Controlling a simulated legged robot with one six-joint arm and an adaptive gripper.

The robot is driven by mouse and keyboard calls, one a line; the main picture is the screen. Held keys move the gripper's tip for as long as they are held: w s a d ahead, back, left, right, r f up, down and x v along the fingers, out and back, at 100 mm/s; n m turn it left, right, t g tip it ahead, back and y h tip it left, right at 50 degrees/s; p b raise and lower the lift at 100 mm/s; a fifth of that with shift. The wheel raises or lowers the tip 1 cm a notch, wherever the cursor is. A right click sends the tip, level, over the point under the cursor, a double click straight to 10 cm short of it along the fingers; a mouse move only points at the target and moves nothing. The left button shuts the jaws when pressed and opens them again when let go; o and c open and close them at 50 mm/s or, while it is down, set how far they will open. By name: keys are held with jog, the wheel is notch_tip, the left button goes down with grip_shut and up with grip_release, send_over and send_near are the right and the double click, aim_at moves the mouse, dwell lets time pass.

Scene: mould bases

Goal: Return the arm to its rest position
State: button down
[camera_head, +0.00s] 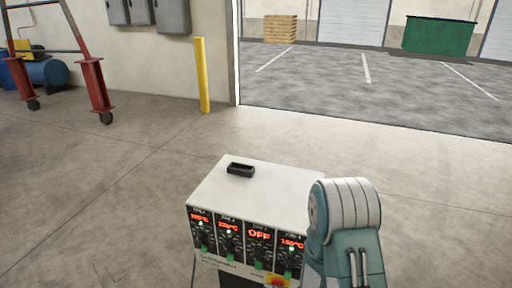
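One part of my arm shows at the lower right, a teal and white link in front of the right side of a control box. My gripper is not in view, so I cannot see whether it is open or holds anything. The control box (247,192) has a white top and a dark front panel with red displays, one of which reads OFF, and several knobs with green marks. A small black tray-like piece (241,170) lies on top of the box. A red and yellow button (277,282) sits low on its front, at the picture's bottom edge.
A yellow post (202,75) stands by the doorway. A red wheeled frame (95,85) and a blue tank (49,73) are at the far left. Outside are a green dumpster (438,35) and stacked pallets (280,29). The concrete floor around the box is clear.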

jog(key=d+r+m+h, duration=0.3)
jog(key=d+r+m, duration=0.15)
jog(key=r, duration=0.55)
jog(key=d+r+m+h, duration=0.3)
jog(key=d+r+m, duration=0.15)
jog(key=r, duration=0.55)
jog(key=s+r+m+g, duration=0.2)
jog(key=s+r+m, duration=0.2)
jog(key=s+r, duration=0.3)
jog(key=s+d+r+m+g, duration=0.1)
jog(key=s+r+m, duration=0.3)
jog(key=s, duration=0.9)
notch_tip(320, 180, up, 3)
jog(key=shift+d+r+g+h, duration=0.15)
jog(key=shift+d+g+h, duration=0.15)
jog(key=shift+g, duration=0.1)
